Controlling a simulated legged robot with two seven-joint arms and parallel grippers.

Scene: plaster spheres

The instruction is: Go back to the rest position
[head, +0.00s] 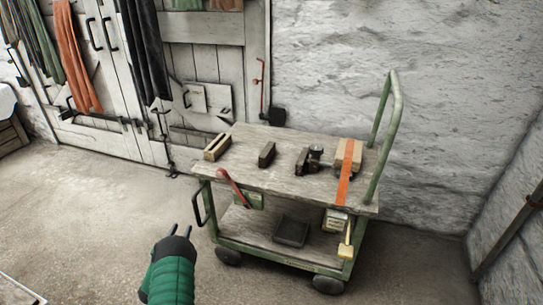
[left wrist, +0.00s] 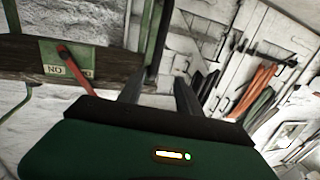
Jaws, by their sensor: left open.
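My left gripper (head: 180,230) is low in the head view, in front of the cart's left end, with its two thin fingers apart and nothing between them. In the left wrist view my left gripper (left wrist: 157,92) also shows its fingers spread and empty. It is apart from the green cart (head: 240,175). My right gripper does not show in either view.
The cart's wooden top carries several blocks, among them a wooden block (head: 216,147) and a dark block (head: 267,154). An orange strap (head: 345,175) hangs over its right end. A red lever (head: 233,187) sticks out at the left. Concrete floor (head: 90,215) lies open at left.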

